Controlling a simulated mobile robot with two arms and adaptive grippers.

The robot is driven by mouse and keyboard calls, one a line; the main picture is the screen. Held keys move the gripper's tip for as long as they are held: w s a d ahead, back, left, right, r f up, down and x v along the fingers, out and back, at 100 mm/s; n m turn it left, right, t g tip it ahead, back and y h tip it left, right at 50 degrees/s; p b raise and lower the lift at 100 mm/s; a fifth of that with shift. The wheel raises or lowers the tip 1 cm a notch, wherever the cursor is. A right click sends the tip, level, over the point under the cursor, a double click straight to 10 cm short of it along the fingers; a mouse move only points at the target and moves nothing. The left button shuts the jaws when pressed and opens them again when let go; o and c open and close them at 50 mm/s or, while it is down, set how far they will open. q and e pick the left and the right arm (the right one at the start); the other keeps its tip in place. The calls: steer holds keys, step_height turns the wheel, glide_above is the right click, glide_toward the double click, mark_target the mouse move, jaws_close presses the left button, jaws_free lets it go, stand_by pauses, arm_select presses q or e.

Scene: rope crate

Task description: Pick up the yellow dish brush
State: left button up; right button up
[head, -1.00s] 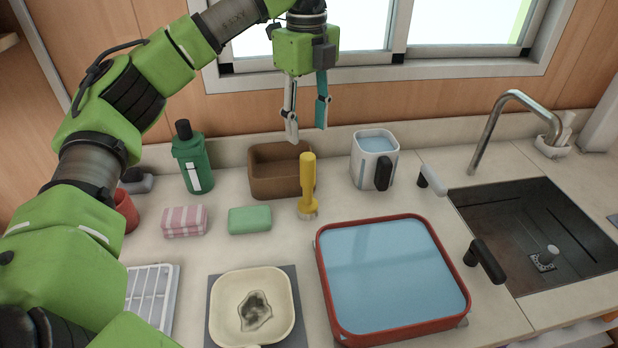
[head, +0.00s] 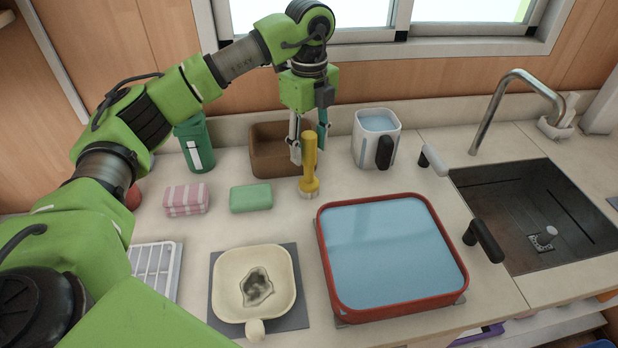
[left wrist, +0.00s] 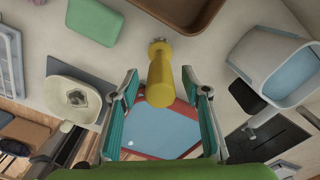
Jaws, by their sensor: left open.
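The yellow dish brush (head: 309,162) stands upright on its bristle head on the counter, in front of the brown bin. My left gripper (head: 308,144) is open and points down, its fingertips near the top of the brush handle. In the left wrist view the brush (left wrist: 161,80) shows between and just beyond the two teal fingers of the left gripper (left wrist: 159,84). I see no contact between fingers and handle. My right gripper is not in view.
The brown bin (head: 266,162) is behind the brush and a white pitcher of water (head: 365,140) stands to its right. A red-rimmed basin of water (head: 324,262) is in front. A green sponge (head: 250,198) lies to the left, beside a pink striped one (head: 185,199).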

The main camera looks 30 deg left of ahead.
arm_select(q)
steer(key=shift+f, duration=1)
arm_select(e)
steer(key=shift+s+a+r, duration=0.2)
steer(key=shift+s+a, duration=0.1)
arm_select(q)
steer(key=c, duration=1.2)
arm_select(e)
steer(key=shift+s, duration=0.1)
